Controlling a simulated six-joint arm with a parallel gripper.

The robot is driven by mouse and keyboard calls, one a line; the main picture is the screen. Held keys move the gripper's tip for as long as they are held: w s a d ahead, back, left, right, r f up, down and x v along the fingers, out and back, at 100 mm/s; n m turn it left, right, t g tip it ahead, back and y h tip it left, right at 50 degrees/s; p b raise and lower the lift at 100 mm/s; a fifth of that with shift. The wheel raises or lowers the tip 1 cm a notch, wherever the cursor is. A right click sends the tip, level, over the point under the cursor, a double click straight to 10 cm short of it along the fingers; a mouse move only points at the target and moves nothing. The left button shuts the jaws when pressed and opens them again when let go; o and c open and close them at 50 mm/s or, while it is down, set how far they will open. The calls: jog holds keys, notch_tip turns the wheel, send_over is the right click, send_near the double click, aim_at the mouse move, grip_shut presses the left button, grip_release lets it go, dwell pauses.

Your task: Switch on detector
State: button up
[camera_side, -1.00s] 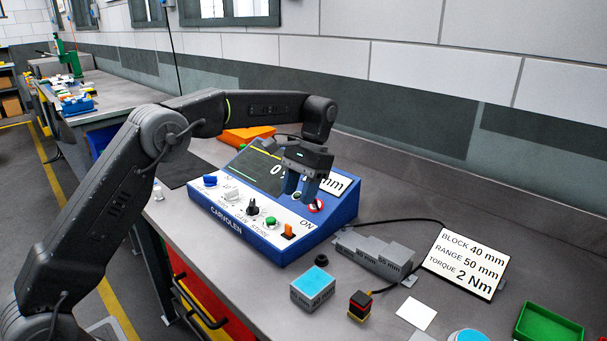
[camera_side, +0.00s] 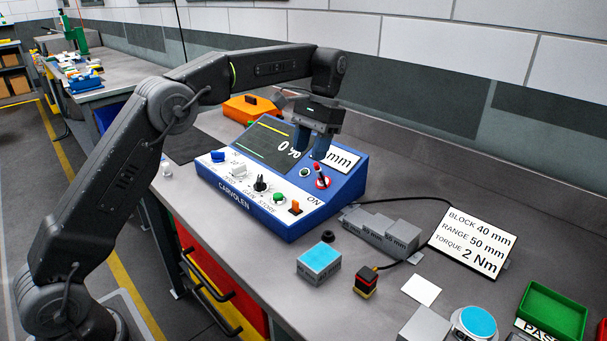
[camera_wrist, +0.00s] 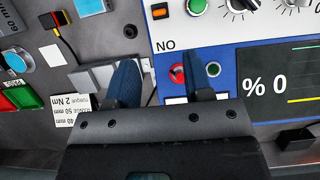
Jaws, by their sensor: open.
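The detector (camera_side: 258,213) is a blue sloped console marked CARVOLEN on the bench, with a dark screen (camera_side: 266,143) showing "0 %" and coloured lines. A toggle switch with a red base (camera_side: 323,183) sits at its right side, above the ON label; its small lever stands up, but I cannot tell its position surely. The red base also shows in the wrist view (camera_wrist: 177,74). My gripper (camera_side: 311,150) is open and empty, above the panel near the toggle and apart from it. In the wrist view, one finger partly covers the toggle area.
An orange rocker (camera_side: 295,207), a green button (camera_side: 278,197) and knobs line the front panel. Grey blocks (camera_side: 383,232), a blue-topped block (camera_side: 319,262) and a small black-and-red piece (camera_side: 366,282) lie to the right. A sign (camera_side: 473,243) and green tray (camera_side: 552,312) stand farther right.

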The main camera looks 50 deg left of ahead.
aim_at(295, 201)
jog(key=s+r+t, duration=0.2)
jog(key=s+t, duration=0.2)
jog(key=s, duration=0.1)
jog(key=f, duration=1.4)
jog(key=shift+w, duration=0.2)
jog(key=shift+c, duration=0.2)
